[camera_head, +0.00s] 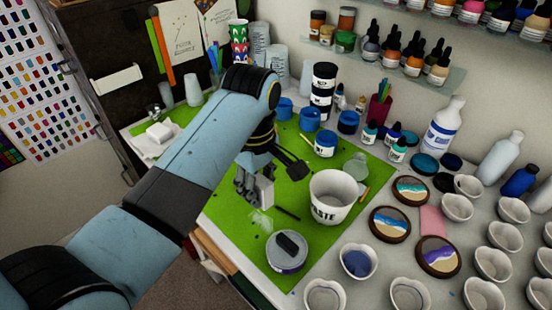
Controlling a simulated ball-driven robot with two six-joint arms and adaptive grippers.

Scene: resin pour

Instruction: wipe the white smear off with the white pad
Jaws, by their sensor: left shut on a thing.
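My left gripper (254,183) reaches over the green mat (222,208) from the left. It is shut on the white pad (265,191), a small pale block at its fingertips. The fingers hide part of the pad. The white smear (262,222) is a pale, faint patch on the green mat, just below the pad in the picture. I cannot tell whether the pad touches the mat. My right gripper is not in view.
A white bucket (332,198) stands close right of the gripper. A round grey tin (287,252) with a black object on top sits below the smear. A dark stick (287,213) lies between them. Blue jars (326,144) stand behind; several cups (359,261) crowd the right.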

